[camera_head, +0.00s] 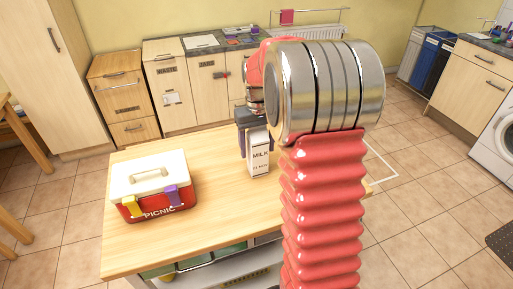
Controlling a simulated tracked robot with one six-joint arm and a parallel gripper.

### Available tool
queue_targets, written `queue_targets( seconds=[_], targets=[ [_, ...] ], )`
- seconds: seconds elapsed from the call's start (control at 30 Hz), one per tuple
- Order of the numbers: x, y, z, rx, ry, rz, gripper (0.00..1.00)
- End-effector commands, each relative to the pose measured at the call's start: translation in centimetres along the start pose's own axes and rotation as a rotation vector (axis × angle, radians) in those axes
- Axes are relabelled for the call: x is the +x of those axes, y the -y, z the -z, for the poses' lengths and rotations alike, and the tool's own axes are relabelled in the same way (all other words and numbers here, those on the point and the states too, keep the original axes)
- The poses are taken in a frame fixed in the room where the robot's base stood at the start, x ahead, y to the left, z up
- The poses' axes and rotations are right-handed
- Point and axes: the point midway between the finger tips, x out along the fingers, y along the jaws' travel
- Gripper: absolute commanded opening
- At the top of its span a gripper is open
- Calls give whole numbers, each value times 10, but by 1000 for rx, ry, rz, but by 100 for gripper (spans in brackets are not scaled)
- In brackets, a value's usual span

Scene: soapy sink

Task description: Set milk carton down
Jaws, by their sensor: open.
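A white milk carton (259,156) with dark "MILK" lettering stands upright on the wooden table (215,235), right of its middle. My gripper (248,128) shows as a dark shape just behind and above the carton, pointing down. Its jaws are open. My red ribbed arm with its metal joint fills the right of the picture and covers part of the wrist and table. I cannot tell whether a finger touches the carton.
A red and white picnic box (155,186) with yellow and purple latches stands on the table's left. The table is clear between box and carton. Wooden cabinets (205,85) line the back wall; a washing machine (496,125) stands far right.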

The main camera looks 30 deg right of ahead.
Motion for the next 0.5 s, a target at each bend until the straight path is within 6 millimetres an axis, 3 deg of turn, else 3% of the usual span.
queue_targets(
  seconds=[0.5],
  targets=[
    [-79, 0, 1, 1, -5, -1, 66]
  ],
)
